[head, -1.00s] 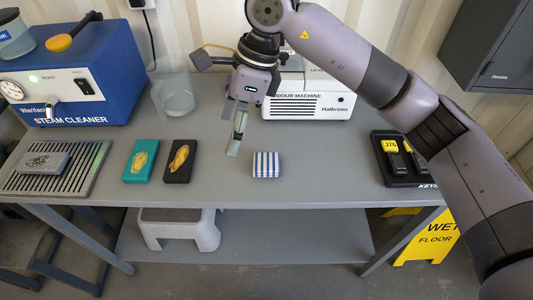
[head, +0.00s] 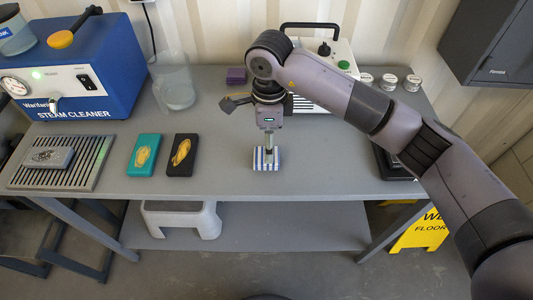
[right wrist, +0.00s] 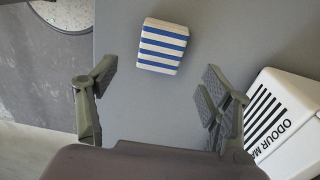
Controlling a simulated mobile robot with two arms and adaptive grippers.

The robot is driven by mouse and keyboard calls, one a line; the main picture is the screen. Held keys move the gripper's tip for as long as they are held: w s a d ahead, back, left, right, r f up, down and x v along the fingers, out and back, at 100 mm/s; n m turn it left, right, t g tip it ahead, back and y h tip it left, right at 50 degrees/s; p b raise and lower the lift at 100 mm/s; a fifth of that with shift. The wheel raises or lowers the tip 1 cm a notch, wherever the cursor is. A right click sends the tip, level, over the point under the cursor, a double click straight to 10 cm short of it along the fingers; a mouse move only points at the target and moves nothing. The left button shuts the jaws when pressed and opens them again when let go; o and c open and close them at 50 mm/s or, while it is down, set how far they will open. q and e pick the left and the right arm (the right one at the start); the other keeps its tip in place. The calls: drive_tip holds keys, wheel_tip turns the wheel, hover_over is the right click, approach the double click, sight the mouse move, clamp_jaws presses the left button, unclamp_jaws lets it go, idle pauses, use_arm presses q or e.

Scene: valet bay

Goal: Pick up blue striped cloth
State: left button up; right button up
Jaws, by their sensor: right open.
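The blue striped cloth (head: 260,159), a small folded block with blue and white stripes, lies on the grey table near its front edge. It also shows in the right wrist view (right wrist: 163,46), beyond the fingertips and between their lines. My right gripper (head: 268,150) points down above the cloth in the head view and covers part of it. In the right wrist view my right gripper (right wrist: 158,82) is open, its fingers wide apart with nothing between them. My left gripper is not in view.
A teal box (head: 144,154) and a black box (head: 182,155) lie left of the cloth. A steam cleaner (head: 85,78) and a clear jug (head: 175,92) stand further left. The odour machine (right wrist: 285,125) is behind my arm. Table room around the cloth is clear.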

drive_tip(key=f, duration=0.1)
drive_tip(key=f+p, duration=0.1)
drive_tip(key=f, duration=0.1)
drive_tip(key=f+p, duration=0.1)
drive_tip(key=shift+a+f, duration=0.3)
drive_tip(key=shift+f, duration=0.4)
drive_tip(key=shift+w, duration=0.1)
drive_tip(key=shift+c, duration=0.3)
drive_tip(key=c, duration=1.2)
wheel_tip(320, 180, up, 20)
drive_tip(key=b, duration=0.3)
drive_tip(key=shift+b, duration=0.4)
